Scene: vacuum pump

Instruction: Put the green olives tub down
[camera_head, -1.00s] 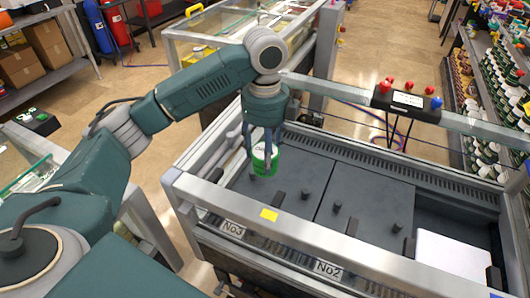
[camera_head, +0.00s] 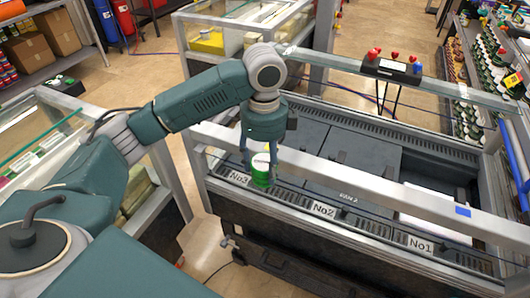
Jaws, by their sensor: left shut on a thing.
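The green olives tub (camera_head: 261,178) is a small green tub with a white top, in the middle of the head view. My left gripper (camera_head: 260,160) points down and is shut on it, with fingers on both sides. The tub appears at the front edge of the vacuum pump machine, beside the No3 label (camera_head: 238,177). I cannot tell whether its bottom touches a surface. My right gripper is not in view.
The machine's metal front rail (camera_head: 350,180) runs close by the tub. Labels No2 (camera_head: 323,211) and No1 (camera_head: 420,245) mark the front. A raised bar carries red and blue buttons (camera_head: 392,66). Shelves of jars (camera_head: 480,70) stand at right.

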